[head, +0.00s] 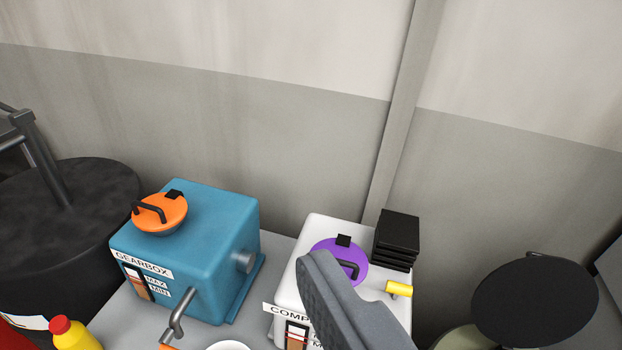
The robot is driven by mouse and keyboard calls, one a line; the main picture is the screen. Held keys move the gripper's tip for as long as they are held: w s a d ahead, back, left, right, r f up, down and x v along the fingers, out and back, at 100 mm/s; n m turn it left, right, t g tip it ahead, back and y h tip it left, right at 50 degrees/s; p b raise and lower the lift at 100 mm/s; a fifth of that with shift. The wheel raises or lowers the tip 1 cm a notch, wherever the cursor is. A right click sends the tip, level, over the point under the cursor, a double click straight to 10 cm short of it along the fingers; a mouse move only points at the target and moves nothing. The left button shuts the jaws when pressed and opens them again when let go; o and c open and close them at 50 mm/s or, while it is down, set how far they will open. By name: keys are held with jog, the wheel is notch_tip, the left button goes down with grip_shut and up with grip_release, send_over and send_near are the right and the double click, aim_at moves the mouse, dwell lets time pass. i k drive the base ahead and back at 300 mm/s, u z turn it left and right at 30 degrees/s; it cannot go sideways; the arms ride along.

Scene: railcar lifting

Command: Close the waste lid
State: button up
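A dark round lid (535,300) is at the lower right, tilted up so its flat face shows. A small tab is at its top edge. Part of an olive-green container (468,339) shows below and left of it, mostly cut off by the frame; I take these to be the waste lid and its bin. My gripper (328,275) shows as one grey, ridged finger shape at the bottom centre, left of the dark lid and apart from it in the picture. It covers part of the white box. Whether it is open or shut does not show.
A white box (318,232) with a purple lid (325,248) and yellow handle (399,288) stands behind my gripper. A blue gearbox box (225,220) with an orange lid (160,217) is further left. A black drum (100,200) stands far left. The wall (250,130) closes the back.

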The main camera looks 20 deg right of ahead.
aim_at(535, 301)
jog(key=z, duration=1.6)
jog(key=k, duration=0.25)
jog(key=z, duration=0.1)
